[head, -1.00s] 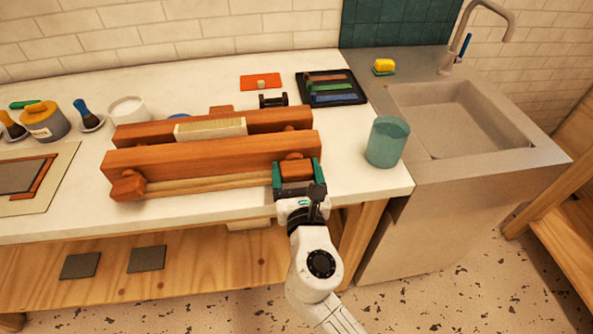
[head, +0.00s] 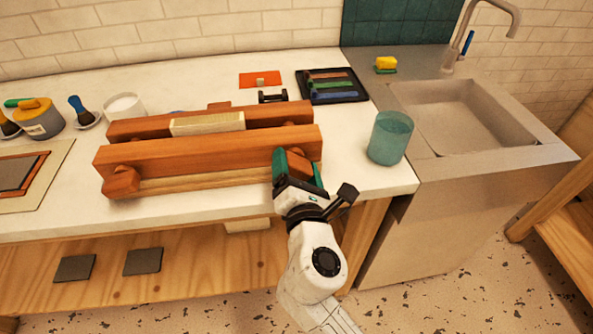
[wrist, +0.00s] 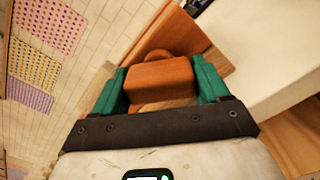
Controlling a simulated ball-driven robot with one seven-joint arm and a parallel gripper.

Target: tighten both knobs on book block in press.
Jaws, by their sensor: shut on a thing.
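The wooden press (head: 205,155) lies on the white counter, two long reddish-brown beams with a pale book block (head: 207,123) between them. The left knob (head: 121,181) is a wooden block at the front beam's left end, with nothing touching it. My gripper (head: 298,167) is shut on the right knob (head: 297,162) at the front beam's right end and is rolled over at a tilt. In the wrist view the right knob (wrist: 160,80) sits between the green fingers, with a finger at each side. The fingers partly hide the knob in the head view.
A teal cup (head: 390,138) stands right of the press, near the sink (head: 460,120). A black tray (head: 333,86) of coloured strips, an orange card (head: 260,79) and a white bowl (head: 124,107) are behind. Counter between press and cup is clear.

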